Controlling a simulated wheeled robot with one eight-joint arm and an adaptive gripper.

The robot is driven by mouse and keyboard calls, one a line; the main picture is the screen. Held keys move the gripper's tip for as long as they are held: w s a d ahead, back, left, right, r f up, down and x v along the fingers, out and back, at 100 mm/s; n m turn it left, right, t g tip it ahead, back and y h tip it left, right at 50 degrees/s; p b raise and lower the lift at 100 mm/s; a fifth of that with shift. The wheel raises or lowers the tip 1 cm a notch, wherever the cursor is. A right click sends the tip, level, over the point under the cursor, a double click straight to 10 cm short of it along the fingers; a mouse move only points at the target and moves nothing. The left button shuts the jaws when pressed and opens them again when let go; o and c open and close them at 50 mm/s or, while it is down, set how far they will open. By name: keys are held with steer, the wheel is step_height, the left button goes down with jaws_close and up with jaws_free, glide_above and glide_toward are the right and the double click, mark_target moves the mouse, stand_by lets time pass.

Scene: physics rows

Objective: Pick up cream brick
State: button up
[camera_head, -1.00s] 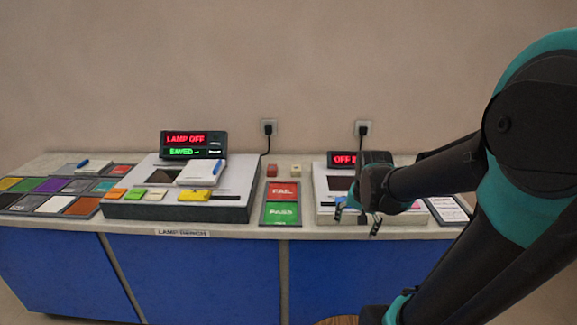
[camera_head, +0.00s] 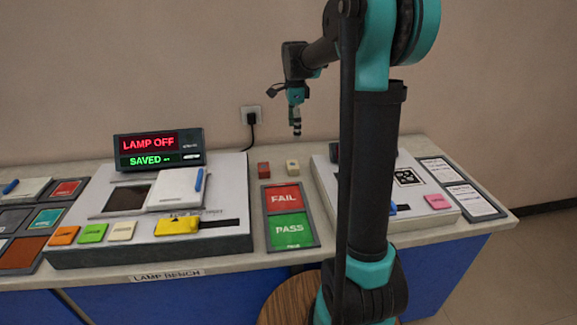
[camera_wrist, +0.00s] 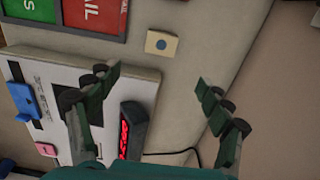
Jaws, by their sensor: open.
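The cream brick (camera_head: 292,166) is a small pale block at the back of the bench, right of a red brick (camera_head: 263,170). In the wrist view the cream brick (camera_wrist: 161,44) shows a round dark spot on its upper face. My gripper (camera_head: 296,130) hangs above the bench, fingers down, over the cream brick's area in the head view. In the wrist view its two open fingers (camera_wrist: 159,80) are well apart. The brick appears beyond the fingertips, roughly midway between their lines, with nothing held. No contact shows.
A FAIL and PASS mat (camera_head: 290,216) lies in front of the bricks. A lamp box (camera_head: 150,238) stands left, another tester box (camera_head: 330,185) right, partly hidden by my arm. The wall with an outlet (camera_head: 251,114) is close behind.

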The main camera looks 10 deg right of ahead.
glide_above(293, 164)
step_height(293, 164, down, 10)
steer(key=shift+d+f, duration=0.1)
steer(key=shift+f, duration=0.15)
steer(key=shift+a+f, duration=0.2)
steer(key=shift+f, duration=2.45)
steer(key=shift+c, duration=0.4)
steer(key=c, duration=1.3)
steer(key=shift+r, duration=0.15)
